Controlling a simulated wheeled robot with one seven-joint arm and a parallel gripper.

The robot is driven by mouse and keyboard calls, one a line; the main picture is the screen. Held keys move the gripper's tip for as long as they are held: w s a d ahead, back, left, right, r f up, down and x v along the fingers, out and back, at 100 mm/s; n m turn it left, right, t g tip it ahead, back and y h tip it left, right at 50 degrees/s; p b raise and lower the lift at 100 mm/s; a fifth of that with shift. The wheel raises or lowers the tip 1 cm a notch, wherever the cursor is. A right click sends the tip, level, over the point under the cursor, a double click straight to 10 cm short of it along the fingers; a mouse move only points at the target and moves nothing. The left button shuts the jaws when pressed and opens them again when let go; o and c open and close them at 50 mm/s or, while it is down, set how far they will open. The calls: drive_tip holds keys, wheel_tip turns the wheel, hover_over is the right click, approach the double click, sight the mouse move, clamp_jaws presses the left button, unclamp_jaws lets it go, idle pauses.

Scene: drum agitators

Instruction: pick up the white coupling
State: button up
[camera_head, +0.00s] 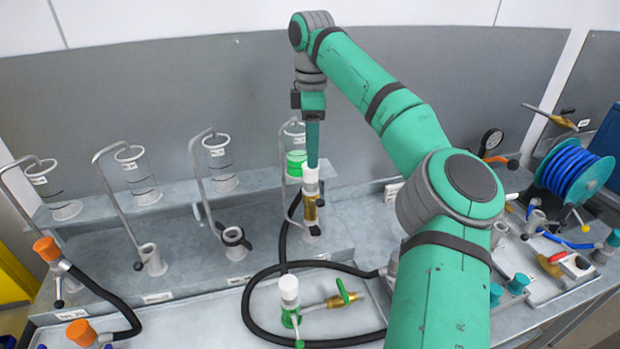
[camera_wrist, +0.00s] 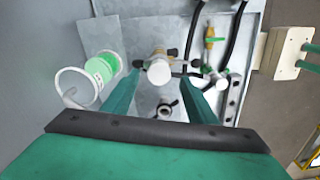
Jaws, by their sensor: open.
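A white coupling (camera_head: 310,178) tops an upright brass fitting (camera_head: 310,208) on the back ledge; in the wrist view the white coupling (camera_wrist: 158,71) shows end-on. My gripper (camera_head: 312,164) points down right above or at it; the exact height gap is hard to tell. In the wrist view my open gripper (camera_wrist: 161,78) has one green finger on each side of the coupling, with nothing clamped. A second white coupling (camera_head: 289,288) stands on a green-handled valve in the front tray; it also shows in the wrist view (camera_wrist: 222,82).
A clear cylinder with a green band (camera_head: 296,160) stands close behind the coupling, left of my fingers in the wrist view (camera_wrist: 101,69). A black hose (camera_head: 250,310) loops through the front tray. Several bent-tube stands (camera_head: 205,185) line the left. A blue hose reel (camera_head: 573,172) stands right.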

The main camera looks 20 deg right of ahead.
drive_tip(key=shift+f, duration=3.3)
drive_tip(key=c, duration=1.3)
drive_tip(key=shift+w, duration=0.1)
drive_tip(key=shift+r, duration=0.1)
drive_tip(key=shift+r, duration=0.75)
drive_tip(key=s+a+r, duration=0.1)
drive_tip(key=s+r, duration=0.2)
drive_tip(key=s, duration=0.1)
drive_tip(key=s+a+r, duration=0.1)
drive_tip(key=s+r, duration=0.3)
drive_tip(key=s, duration=0.1)
drive_tip(key=s+a+r, duration=0.1)
drive_tip(key=s+r, duration=0.3)
drive_tip(key=shift+s+a+r, duration=0.2)
drive_tip(key=shift+s+a, duration=0.05)
drive_tip(key=shift+s, duration=0.05)
